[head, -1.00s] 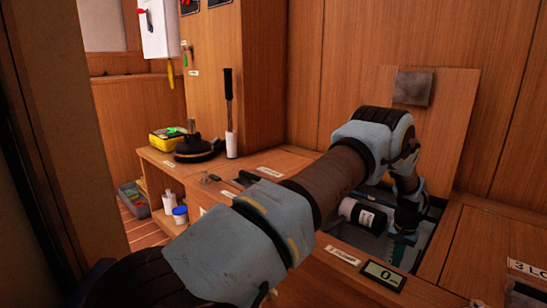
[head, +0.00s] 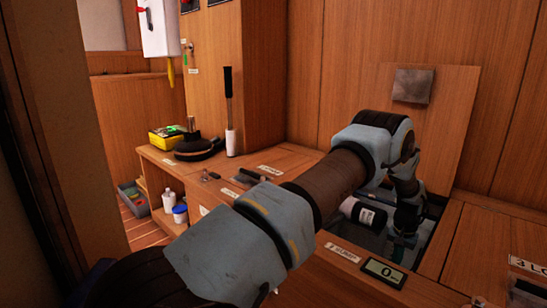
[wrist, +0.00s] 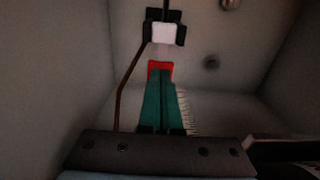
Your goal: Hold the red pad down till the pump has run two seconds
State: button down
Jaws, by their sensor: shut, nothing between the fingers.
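The red pad (wrist: 160,66) shows in the wrist view at the tips of my gripper, below a white block (wrist: 164,34) in a dark bracket. My gripper (wrist: 160,82) is shut and empty, its teal fingers together. The tips overlap the pad's lower part in the picture; I cannot tell how far the pad is pressed. In the head view my gripper (head: 402,240) reaches down into the open floor well. A white, black-ended cylinder (head: 364,214), possibly the pump, lies there. The pad is hidden in that view.
A small display (head: 385,273) on the well's front edge reads 0. A raised lid (head: 440,130) leans behind the well. A brown line (wrist: 128,80) runs beside my fingers.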

jog(key=shift+f, duration=0.3)
jog(key=shift+f+b, duration=0.3)
jog(key=shift+f, duration=0.2)
jog(key=shift+r, duration=0.1)
dwell(2.5)
notch_tip(320, 180, up, 9)
jog(key=p, duration=0.6)
jog(key=shift+p, duration=0.35)
